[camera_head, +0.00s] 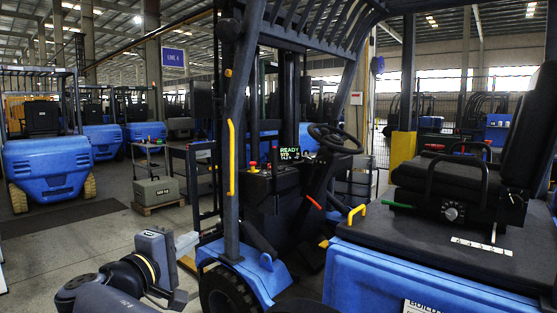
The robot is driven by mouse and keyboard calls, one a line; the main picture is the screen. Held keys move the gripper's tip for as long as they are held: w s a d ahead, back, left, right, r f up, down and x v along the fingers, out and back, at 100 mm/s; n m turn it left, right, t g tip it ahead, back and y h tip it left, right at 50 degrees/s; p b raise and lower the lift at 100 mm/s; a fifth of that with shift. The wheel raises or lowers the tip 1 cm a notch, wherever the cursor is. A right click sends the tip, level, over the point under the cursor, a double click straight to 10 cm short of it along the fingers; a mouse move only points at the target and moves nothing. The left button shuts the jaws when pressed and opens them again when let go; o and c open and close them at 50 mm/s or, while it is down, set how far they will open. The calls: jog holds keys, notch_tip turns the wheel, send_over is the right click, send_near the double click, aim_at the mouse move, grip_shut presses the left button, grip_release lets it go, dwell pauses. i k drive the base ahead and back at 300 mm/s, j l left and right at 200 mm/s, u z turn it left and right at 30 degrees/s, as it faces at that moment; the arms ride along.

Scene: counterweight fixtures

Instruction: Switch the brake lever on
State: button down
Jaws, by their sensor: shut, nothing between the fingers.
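The blue forklift (262,278) stands in front of me with its open cab. A lever with a red-orange grip (314,202) slants up beside the dash, below the steering wheel; I cannot tell for certain whether it is the brake lever. Other handles are a yellow one (356,213) and a green one (398,206) near the seat base. My gripper (178,298) is at the lower left, outside the cab and well apart from the levers. It is shut and empty, its fingertips hard to make out.
The steering wheel (335,138) and a lit READY display (289,155) are above the dash. A dark post with a yellow grab bar (231,158) stands between my arm and the cab. A grey weight (158,192) sits on a pallet at left.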

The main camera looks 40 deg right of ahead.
aim_at(274, 151)
jog(key=i+l+z, duration=0.45)
jog(key=i, duration=0.7)
jog(key=i+j+z, duration=0.2)
jog(key=i+z, duration=0.2)
jog(key=i, duration=0.7)
jog(key=i+l, duration=0.1)
jog(key=l, duration=0.25)
jog(key=i+l, duration=0.1)
jog(key=l, duration=0.2)
